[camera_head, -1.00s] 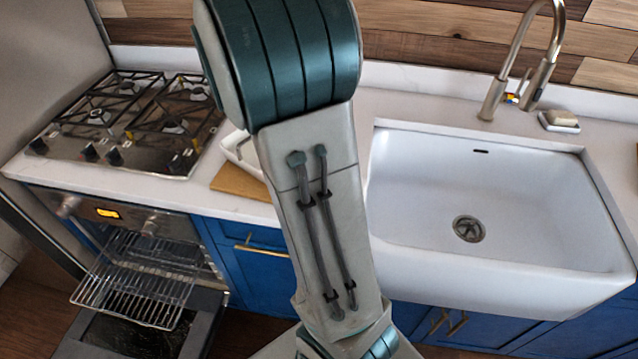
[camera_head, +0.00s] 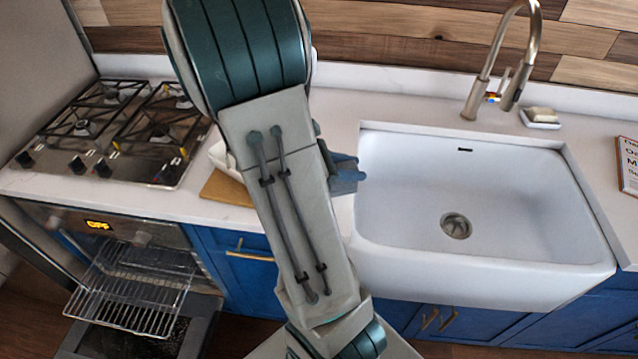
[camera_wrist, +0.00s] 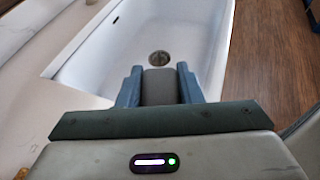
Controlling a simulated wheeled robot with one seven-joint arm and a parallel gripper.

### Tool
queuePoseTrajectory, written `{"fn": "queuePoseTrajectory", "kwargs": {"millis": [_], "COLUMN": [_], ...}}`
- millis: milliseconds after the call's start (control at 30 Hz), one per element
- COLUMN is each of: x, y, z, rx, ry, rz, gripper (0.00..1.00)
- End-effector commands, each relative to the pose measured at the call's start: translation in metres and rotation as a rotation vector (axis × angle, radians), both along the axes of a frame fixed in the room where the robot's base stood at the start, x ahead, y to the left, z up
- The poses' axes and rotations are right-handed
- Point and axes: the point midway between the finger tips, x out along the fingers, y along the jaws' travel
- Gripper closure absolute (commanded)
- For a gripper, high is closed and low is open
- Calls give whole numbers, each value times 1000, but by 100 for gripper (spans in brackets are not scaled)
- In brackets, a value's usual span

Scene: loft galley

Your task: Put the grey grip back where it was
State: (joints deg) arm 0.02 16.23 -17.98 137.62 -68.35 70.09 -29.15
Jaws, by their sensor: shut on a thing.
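The grey grip (camera_wrist: 160,88) is between the two blue fingers of my gripper (camera_wrist: 159,86) in the wrist view. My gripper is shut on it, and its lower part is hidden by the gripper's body. In the head view, part of my gripper (camera_head: 346,174) shows just right of my arm, by the left edge of the sink. The grey grip cannot be made out there, and my arm covers much of the counter in the middle.
The white sink (camera_head: 540,205) has a tall tap (camera_head: 483,85) behind it and a soap dish (camera_head: 541,124) beside that. A sign (camera_head: 627,165) stands at the right. A wooden board (camera_head: 228,188) and a gas hob (camera_head: 110,135) are at left. The oven door is down and its rack (camera_head: 130,285) sticks out.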

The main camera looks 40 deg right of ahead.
Motion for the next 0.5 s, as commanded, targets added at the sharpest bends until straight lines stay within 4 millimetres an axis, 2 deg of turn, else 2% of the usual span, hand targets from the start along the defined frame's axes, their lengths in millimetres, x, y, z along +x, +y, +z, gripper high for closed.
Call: {"fn": "queuePoseTrajectory", "kwargs": {"millis": [300, 500], "x": [48, 63], "y": [25, 33], "z": [-31, -42], "rx": [0, -1], "ry": [2, 0], "rz": [3, 1], "gripper": [91, 91]}}
